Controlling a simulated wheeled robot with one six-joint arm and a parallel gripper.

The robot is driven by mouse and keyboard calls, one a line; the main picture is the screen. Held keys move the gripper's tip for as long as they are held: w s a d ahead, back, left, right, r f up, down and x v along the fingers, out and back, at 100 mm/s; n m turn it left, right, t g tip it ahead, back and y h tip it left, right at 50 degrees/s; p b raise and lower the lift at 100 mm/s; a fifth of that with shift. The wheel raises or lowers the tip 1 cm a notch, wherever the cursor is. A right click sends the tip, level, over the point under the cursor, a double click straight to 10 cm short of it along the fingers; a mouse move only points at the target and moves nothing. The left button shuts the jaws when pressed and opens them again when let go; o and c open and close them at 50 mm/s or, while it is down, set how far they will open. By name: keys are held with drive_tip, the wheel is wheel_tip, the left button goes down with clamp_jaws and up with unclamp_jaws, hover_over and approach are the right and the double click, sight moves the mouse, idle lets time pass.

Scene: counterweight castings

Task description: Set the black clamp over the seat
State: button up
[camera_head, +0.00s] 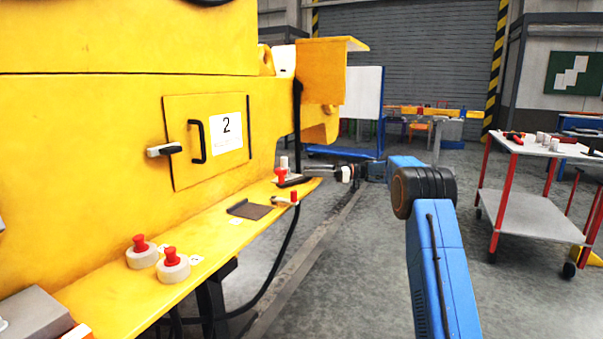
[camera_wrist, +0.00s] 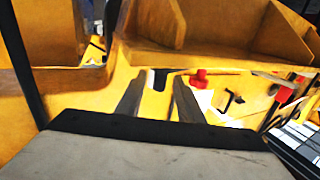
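My gripper (camera_head: 308,171) is at the far end of the yellow ledge (camera_head: 215,255) in the head view, pointing left. In the wrist view its two dark fingers (camera_wrist: 160,88) stand apart with a gap between them. A small black piece, probably the black clamp (camera_head: 294,182), lies on the ledge just below the fingertips, close to a red-and-white knob (camera_head: 281,174). A dark shape shows between and beyond the fingers in the wrist view; I cannot tell whether it is the clamp. No contact with the fingers is visible. I cannot tell which part is the seat.
A dark grey plate (camera_head: 250,209) and two red-topped knobs (camera_head: 171,262) sit along the ledge. A panel marked 2 (camera_head: 206,138) has a black handle. A black cable (camera_head: 297,125) hangs near my gripper. A red-legged cart (camera_head: 530,195) stands right; the floor between is clear.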

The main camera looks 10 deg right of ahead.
drive_tip(key=v, duration=1.2)
drive_tip(key=shift+c, duration=0.7)
